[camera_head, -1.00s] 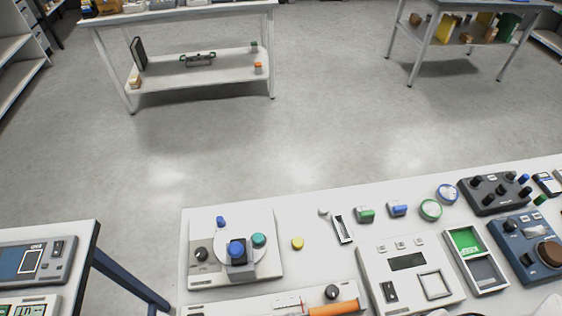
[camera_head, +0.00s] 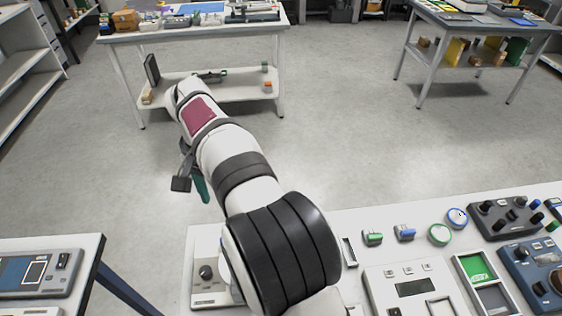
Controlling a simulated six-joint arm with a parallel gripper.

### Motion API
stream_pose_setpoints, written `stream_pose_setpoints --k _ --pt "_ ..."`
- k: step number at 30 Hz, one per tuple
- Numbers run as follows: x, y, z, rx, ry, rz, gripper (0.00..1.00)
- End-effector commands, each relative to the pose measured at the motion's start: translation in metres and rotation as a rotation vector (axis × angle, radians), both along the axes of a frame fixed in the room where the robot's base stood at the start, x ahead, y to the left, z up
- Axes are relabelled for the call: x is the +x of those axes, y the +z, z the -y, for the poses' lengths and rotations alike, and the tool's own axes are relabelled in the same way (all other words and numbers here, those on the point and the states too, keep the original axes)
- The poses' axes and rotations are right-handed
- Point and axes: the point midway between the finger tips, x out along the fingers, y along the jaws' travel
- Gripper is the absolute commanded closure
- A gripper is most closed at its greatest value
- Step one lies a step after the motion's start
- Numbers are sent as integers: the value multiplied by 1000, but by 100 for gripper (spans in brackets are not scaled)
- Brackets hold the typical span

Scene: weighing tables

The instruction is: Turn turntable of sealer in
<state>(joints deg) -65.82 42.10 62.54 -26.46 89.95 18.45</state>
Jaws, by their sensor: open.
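A white machine (camera_head: 209,299) with a black knob (camera_head: 207,272) stands at the left end of the near table. It looks like the sealer. Its round turntable, with the blue and teal pieces on it, is hidden behind my arm. My gripper (camera_head: 191,186) hangs from the far end of the arm, in the air beyond the table's back edge and up-left of the machine in the picture. A dark finger and a teal part show there. It is open, with nothing clearly in it, and apart from the machine.
The near table (camera_head: 345,219) also bears a white scale-like device (camera_head: 415,289), a green and grey tray (camera_head: 470,255), small green and blue pieces, and a dark knob box (camera_head: 500,218). Another table (camera_head: 97,245) stands at left. Open floor lies behind.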

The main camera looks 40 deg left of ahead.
Motion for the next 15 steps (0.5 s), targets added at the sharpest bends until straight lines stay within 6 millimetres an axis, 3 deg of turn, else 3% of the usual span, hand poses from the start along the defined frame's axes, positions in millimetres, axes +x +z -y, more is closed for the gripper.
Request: stream_pose_setpoints --k 5,15 --pt "-5 -27 -5 -3 11 2 46" --pt "-4 -126 -5 -2 11 1 46"
